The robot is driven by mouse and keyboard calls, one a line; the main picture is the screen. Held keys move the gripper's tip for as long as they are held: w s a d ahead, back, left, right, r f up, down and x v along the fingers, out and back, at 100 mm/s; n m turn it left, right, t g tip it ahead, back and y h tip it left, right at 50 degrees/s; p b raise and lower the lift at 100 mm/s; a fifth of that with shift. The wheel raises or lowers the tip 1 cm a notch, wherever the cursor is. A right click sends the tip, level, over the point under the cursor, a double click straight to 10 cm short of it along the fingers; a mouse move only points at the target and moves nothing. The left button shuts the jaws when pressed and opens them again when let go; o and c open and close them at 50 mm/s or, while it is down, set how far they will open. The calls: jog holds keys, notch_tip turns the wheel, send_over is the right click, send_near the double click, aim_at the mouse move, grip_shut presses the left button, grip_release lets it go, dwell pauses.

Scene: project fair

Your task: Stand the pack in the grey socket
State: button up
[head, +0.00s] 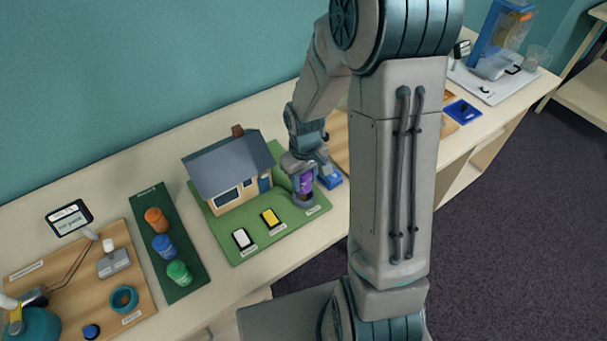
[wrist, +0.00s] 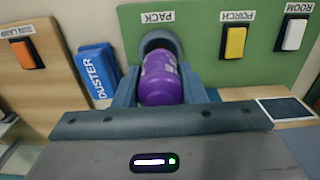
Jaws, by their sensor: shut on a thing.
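The purple pack (head: 306,184) is upright between the fingers of my gripper (head: 303,170), which is shut on it. The grey socket (head: 304,201), a round cup on the green board, is directly under the pack. In the wrist view the pack (wrist: 161,80) lies between both fingers and its far end is at the mouth of the grey socket (wrist: 160,38), under the PACK label. The pack's lower end looks level with or just inside the rim; how deep it sits I cannot tell.
A blue duster (wrist: 97,72) lies close beside the left finger in the wrist view. The model house (head: 228,170) stands left of my gripper. A white switch (head: 243,239) and a yellow switch (head: 270,218) are on the green board's front.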

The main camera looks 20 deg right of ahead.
aim_at(305, 188)
jog(key=shift+f+b, duration=0.85)
jog(key=shift+f, duration=0.7)
jog(key=shift+s+f+b, duration=0.1)
jog(key=shift+f+b, duration=0.5)
jog(key=shift+b, duration=0.1)
dwell(0.3)
jog(key=o, duration=0.8)
jog(key=shift+r, duration=0.1)
jog(key=shift+r+p, duration=3.6)
jog(key=shift+r, duration=1.15)
jog(key=shift+r+p, duration=0.45)
jog(key=shift+r, duration=0.3)
